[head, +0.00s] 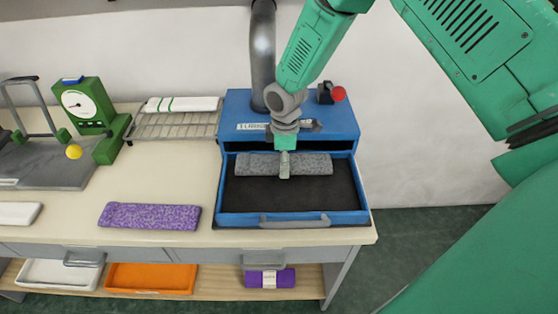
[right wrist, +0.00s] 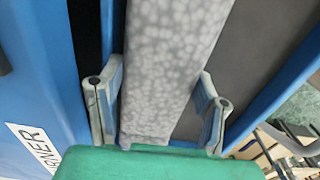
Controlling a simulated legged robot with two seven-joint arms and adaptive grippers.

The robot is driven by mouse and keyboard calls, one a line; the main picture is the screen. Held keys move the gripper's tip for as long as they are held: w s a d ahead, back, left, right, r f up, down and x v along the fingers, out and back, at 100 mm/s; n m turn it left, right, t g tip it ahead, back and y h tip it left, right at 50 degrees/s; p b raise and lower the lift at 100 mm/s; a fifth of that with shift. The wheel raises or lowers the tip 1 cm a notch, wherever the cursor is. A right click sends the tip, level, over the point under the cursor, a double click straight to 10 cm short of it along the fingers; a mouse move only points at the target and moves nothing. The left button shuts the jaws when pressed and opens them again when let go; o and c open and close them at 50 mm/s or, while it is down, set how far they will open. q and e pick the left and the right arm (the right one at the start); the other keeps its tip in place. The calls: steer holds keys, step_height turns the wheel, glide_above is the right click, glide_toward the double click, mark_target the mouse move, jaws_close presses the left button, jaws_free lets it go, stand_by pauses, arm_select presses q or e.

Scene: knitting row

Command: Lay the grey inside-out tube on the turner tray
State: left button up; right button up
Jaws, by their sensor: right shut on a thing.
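The grey speckled tube (head: 315,164) lies lengthwise left to right over the back part of the dark-bedded turner tray (head: 290,198), which is pulled out of the blue turner box (head: 237,112). I cannot tell whether the tube touches the bed. My right gripper (head: 284,172) reaches down from above and is shut on the grey tube near its middle. In the right wrist view the tube (right wrist: 172,60) runs between the two fingers, with the tray's dark bed beside it. My left gripper is not in view.
A purple speckled tube (head: 150,216) and a white piece (head: 18,213) lie on the bench. A wire rack (head: 172,126) with a white striped roll and a green dial gauge (head: 85,105) stand to the left. A red button (head: 338,94) sits on the turner box. The tray's front is clear.

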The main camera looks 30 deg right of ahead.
steer(key=o, duration=0.9)
steer(key=shift+d, duration=0.35)
steer(key=shift+a+r, duration=0.1)
steer(key=shift+a, duration=0.3)
steer(key=shift+a+r, duration=0.2)
steer(key=shift+a, duration=0.4)
steer(key=shift+r, duration=0.3)
steer(key=r, duration=0.2)
steer(key=d+r, duration=0.1)
steer(key=r, duration=0.5)
steer(key=shift+d, duration=0.35)
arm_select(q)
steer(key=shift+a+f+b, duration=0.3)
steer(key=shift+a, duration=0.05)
arm_select(e)
steer(key=r, duration=0.1)
steer(key=a+r, duration=0.1)
steer(key=r, duration=0.2)
steer(key=shift+a+r, duration=0.2)
steer(key=shift+a, duration=0.05)
